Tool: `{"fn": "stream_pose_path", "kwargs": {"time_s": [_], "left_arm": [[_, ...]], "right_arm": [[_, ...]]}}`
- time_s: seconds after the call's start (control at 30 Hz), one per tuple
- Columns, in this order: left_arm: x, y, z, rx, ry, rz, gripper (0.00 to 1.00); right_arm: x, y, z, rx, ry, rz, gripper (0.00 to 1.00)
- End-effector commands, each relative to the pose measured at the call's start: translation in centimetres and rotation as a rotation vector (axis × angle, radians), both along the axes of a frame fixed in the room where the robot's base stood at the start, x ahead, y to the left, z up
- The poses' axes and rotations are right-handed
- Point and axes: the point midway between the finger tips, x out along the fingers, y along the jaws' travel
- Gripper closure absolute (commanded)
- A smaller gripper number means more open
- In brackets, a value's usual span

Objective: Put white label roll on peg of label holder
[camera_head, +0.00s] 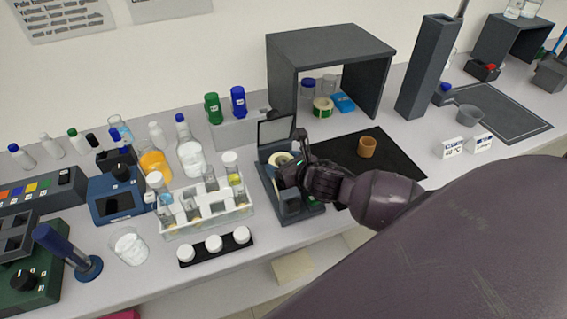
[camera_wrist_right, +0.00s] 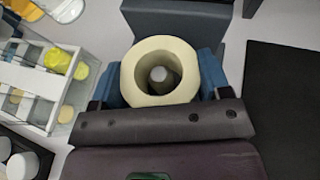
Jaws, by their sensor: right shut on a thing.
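My right gripper (camera_head: 292,174) is shut on the white label roll (camera_head: 283,159), over the label holder (camera_head: 301,212). The holder is dark blue-grey with an upright panel at its back. In the right wrist view, the pale cream roll (camera_wrist_right: 131,82) sits between the two blue fingers of the gripper (camera_wrist_right: 160,85). The grey round tip of the peg (camera_wrist_right: 159,74) shows inside the roll's hole, close to its middle. I cannot tell how far down the peg the roll sits. The gripper hides part of the holder in the head view. My left gripper is not in view.
A test tube rack (camera_head: 208,219) stands close left of the holder, with white-capped jars (camera_head: 214,243) in front. A black mat (camera_head: 395,163) with a tan cup (camera_head: 367,147) lies to the right.

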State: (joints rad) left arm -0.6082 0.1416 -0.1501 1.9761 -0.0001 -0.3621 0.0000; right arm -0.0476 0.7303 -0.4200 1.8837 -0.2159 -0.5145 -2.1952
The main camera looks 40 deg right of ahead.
Motion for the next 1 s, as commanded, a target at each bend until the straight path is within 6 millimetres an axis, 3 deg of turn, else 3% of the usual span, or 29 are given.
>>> {"fn": "stream_pose_path", "kwargs": {"time_s": [0.13,0.17,0.33,0.77,1.0], "left_arm": [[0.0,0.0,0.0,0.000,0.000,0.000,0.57],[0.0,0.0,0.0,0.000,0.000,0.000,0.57],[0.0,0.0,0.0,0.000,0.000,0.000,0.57],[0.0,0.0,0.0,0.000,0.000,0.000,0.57],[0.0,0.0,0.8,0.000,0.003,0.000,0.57]], "right_arm": [[0.0,0.0,-0.2,-0.001,0.000,0.000,0.49],[0.0,0.0,-0.1,-0.001,-0.001,0.000,0.25],[0.0,0.0,-0.1,-0.001,0.000,0.000,0.00],[0.0,0.0,-0.1,0.000,0.000,0.000,0.00],[0.0,0.0,2.0,0.000,-0.001,0.001,0.00]]}}
